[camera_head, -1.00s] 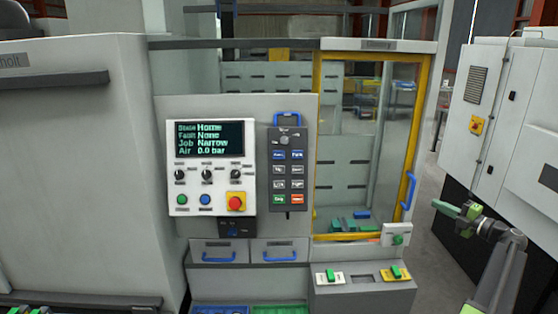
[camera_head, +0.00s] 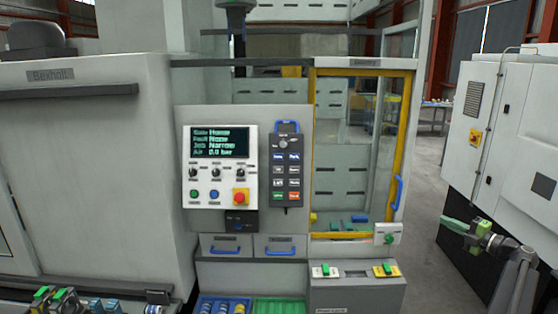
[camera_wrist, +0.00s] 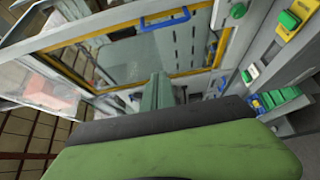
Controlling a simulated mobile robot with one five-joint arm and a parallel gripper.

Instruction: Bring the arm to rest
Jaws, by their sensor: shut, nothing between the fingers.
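My gripper (camera_head: 456,224) is at the right side of the head view, at the end of my raised arm, with grey and green parts. It is shut and empty, apart from the gantry loader and in front of the white cabinet at right. In the wrist view the shut green fingers (camera_wrist: 164,92) point toward the yellow-framed door (camera_wrist: 115,85) of the loader. The same door (camera_head: 312,150) stands in the middle right of the head view and looks closed. The control panel (camera_head: 222,220) is left of it, with its screen (camera_head: 219,142) showing Home and 0.0 bar.
The white cabinet (camera_head: 500,130) stands at right, close behind my arm. Two drawers (camera_head: 226,245) with blue handles sit under the panel. A grey box (camera_head: 355,295) with two green switches juts out below the door. Blue and green bins (camera_head: 278,306) show at the bottom.

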